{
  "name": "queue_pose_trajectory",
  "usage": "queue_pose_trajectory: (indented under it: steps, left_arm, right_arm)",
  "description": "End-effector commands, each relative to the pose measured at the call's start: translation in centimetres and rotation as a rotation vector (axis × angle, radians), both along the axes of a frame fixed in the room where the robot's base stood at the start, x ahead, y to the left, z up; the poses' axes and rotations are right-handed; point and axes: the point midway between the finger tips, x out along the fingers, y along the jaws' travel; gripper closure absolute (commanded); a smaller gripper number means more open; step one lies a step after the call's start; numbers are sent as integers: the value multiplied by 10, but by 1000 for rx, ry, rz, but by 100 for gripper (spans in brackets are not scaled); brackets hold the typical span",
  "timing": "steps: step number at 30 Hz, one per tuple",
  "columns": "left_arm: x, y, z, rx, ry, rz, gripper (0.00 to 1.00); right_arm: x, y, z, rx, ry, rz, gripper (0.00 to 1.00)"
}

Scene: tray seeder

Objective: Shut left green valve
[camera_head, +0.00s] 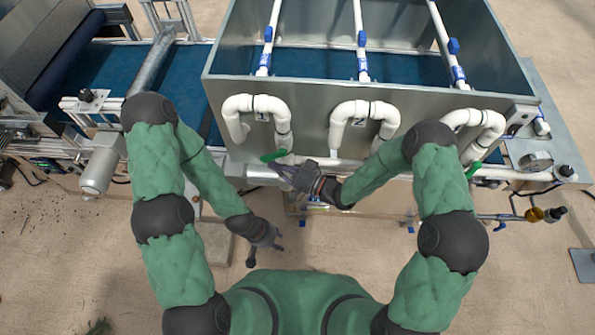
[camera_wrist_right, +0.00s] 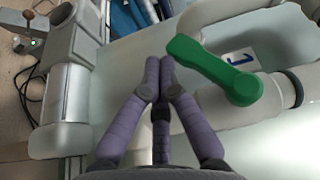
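The left green valve handle (camera_head: 273,155) sits on white piping below the pipe loop marked 1. In the right wrist view the green handle (camera_wrist_right: 215,68) lies at a slant across the white pipe, its free end near my fingertips. My right gripper (camera_head: 278,168) is close to the handle's left end in the head view. In the wrist view its purple fingertips (camera_wrist_right: 159,62) are together, with nothing seen between them, just left of the handle; contact cannot be told. My left gripper (camera_head: 265,250) hangs low over the floor, away from the valve; its finger opening is unclear.
A metal tank (camera_head: 310,105) with white pipe loops stands ahead. Another green handle (camera_head: 473,170) is at the right, partly behind my arm. A motor cylinder (camera_head: 100,168) and a blue conveyor (camera_head: 110,75) are at the left. The floor in front has free room.

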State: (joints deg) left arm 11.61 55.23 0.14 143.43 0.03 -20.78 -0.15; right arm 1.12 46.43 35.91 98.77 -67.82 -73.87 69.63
Motion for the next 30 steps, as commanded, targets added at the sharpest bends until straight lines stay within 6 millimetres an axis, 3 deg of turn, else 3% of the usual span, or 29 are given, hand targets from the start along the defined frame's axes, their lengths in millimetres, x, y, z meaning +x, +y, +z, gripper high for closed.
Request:
queue_pose_trajectory:
  steps: [1, 3, 9, 30]
  left_arm:
    - [0, 0, -14, 0, 0, 0, 60]
    - [0, 0, -22, 0, 0, 0, 60]
    - [0, 0, -37, 0, 0, 0, 60]
    - [0, 0, -45, 0, 0, 0, 60]
  right_arm:
    - [-1, 4, -6, 47, -1, 2, 100]
    - [0, 8, -3, 110, -2, 2, 100]
    - [0, 17, 6, 269, -3, 2, 100]
    - [0, 29, 20, 257, 0, -1, 100]
